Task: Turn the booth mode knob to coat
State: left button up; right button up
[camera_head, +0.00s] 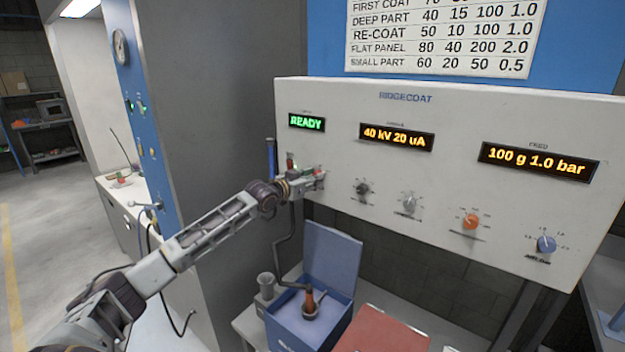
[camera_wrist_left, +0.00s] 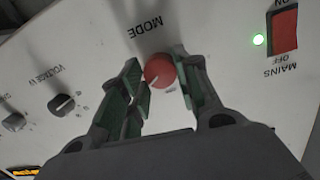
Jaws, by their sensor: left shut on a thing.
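The mode knob (camera_wrist_left: 159,69) is red with a pale pointer line and sits under the word MODE on the white control panel (camera_head: 350,110). In the left wrist view its line points to the lower left, and its position labels cannot be read. My left gripper (camera_head: 318,179) reaches the panel's left part, below the green READY display (camera_head: 307,122). The left wrist view shows the gripper's fingers (camera_wrist_left: 161,74) closed around the knob from both sides. In the head view the gripper hides the knob. My right gripper is not in view.
The red mains switch (camera_wrist_left: 284,30) with a lit green lamp (camera_wrist_left: 258,40) is beside the mode knob. Black, grey, orange (camera_head: 471,222) and blue (camera_head: 546,244) knobs run rightward. Below stand an open blue box (camera_head: 300,325) and a red case (camera_head: 385,332).

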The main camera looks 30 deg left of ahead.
pick_arm(q)
jog(key=o, duration=1.1)
jog(key=shift+c, duration=0.2)
jog(key=shift+s, duration=0.15)
jog(key=s+a+r, duration=0.1)
jog(key=s, duration=1)
jog(key=shift+s+a, duration=0.15)
jog(key=shift+a, duration=0.15)
dwell(0.8)
jog(key=shift+s+r, duration=0.1)
jog(key=shift+s, duration=0.05)
dwell(0.5)
jog(key=shift+a, duration=0.1)
